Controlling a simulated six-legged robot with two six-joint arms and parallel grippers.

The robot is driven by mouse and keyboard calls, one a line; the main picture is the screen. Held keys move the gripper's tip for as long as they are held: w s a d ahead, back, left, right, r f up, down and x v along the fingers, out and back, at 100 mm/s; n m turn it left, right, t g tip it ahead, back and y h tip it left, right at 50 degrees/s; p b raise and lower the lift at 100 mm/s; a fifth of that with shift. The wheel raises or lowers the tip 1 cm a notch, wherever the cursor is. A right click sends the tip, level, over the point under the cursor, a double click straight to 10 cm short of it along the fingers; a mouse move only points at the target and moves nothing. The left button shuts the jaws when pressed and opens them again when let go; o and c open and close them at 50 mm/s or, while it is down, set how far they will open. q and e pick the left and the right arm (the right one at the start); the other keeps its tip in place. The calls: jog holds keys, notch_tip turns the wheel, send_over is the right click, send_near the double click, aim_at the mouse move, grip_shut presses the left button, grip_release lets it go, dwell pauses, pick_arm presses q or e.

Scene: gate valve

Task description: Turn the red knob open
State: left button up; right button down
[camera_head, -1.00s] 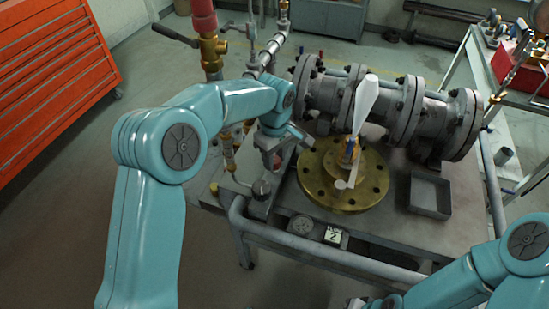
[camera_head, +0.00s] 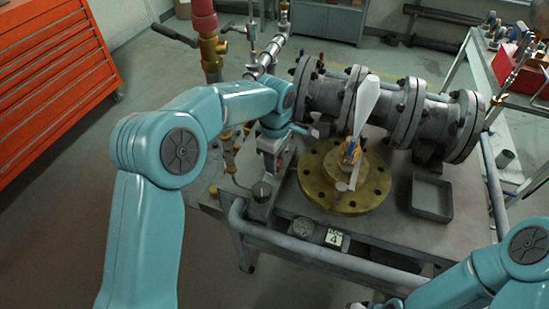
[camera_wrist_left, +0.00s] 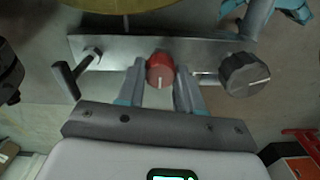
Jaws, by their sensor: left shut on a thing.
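The red knob (camera_wrist_left: 160,68) sits on a metal bar (camera_wrist_left: 215,48) in the left wrist view, with a white mark on its rim toward my gripper. My left gripper (camera_wrist_left: 160,80) has one finger on each side of the knob and is shut on it. In the head view my left gripper (camera_head: 275,150) is at the left side of the bench, left of the brass flange, and hides the red knob. Part of my right gripper (camera_head: 372,304) shows at the bottom edge; its jaws are not clear.
A dark knob (camera_wrist_left: 245,74) and a small lever handle (camera_wrist_left: 68,78) flank the red knob. A brass flange (camera_head: 375,195) with a white-handled valve, a grey flanged pipe (camera_head: 330,95) and an empty tray (camera_head: 432,198) stand on the bench. A rail (camera_head: 300,247) runs along its front.

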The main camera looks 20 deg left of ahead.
pick_arm(q)
jog(key=shift+w+r, duration=0.15)
jog(key=shift+r, duration=0.05)
jog(key=o, duration=0.8)
jog(key=shift+o, duration=1.2)
jog(key=shift+d, duration=0.1)
jog(key=shift+r, duration=0.15)
notch_tip(320, 180, up, 16)
jog(key=p, duration=0.2)
jog(key=shift+s, duration=0.2)
